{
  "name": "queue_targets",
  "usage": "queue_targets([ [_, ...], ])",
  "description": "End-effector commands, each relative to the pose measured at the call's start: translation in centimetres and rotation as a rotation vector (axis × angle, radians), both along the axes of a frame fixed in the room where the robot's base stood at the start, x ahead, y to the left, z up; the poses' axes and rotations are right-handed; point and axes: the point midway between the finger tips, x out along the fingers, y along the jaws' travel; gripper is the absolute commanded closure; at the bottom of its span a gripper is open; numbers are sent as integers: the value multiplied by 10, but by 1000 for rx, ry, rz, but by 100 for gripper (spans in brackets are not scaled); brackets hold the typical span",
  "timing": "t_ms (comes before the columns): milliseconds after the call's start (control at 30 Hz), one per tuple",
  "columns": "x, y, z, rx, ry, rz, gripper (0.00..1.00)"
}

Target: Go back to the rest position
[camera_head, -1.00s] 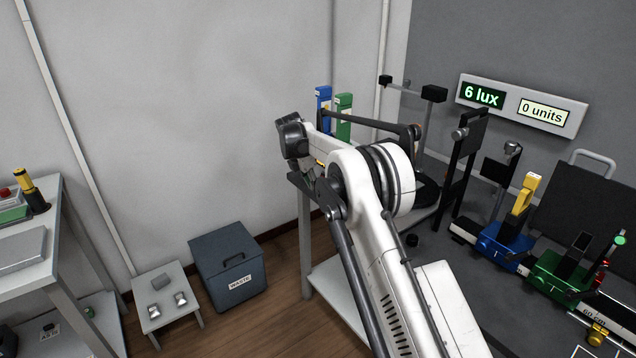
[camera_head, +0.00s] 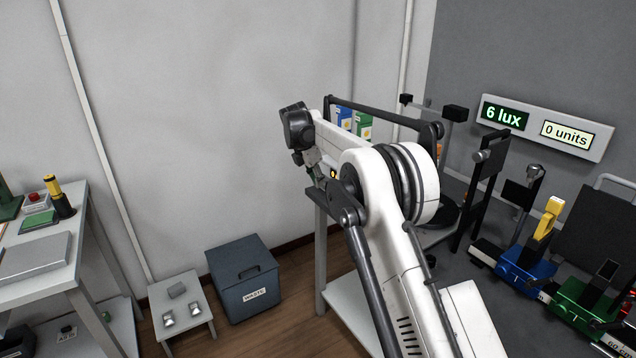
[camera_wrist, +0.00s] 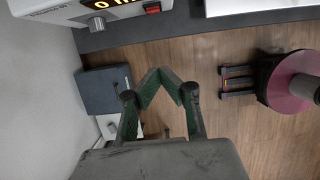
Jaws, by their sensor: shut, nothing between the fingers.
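My gripper (camera_wrist: 160,72) is shut and empty in the wrist view, its two green-padded fingers meeting at the tips. Wooden floor lies below it. In the head view my gripper (camera_head: 314,172) is small and dark under the wrist, and its fingers are partly hidden there. My white arm reaches up and away over the front of the grey bench. Nothing touches the gripper in either view.
A shelf cart (camera_head: 45,258) is at far left. At right, the bench carries a blue carriage (camera_head: 525,265) and a green one (camera_head: 588,300), under a display (camera_head: 545,128).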

Motion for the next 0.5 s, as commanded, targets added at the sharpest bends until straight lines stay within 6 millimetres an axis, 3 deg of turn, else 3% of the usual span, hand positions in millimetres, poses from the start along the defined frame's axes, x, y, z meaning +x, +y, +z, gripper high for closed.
queue_targets([
  [267,-2,-2,4,4,-5,-10,100],
  [500,-24,-21,48,55,-67,-141,100],
])
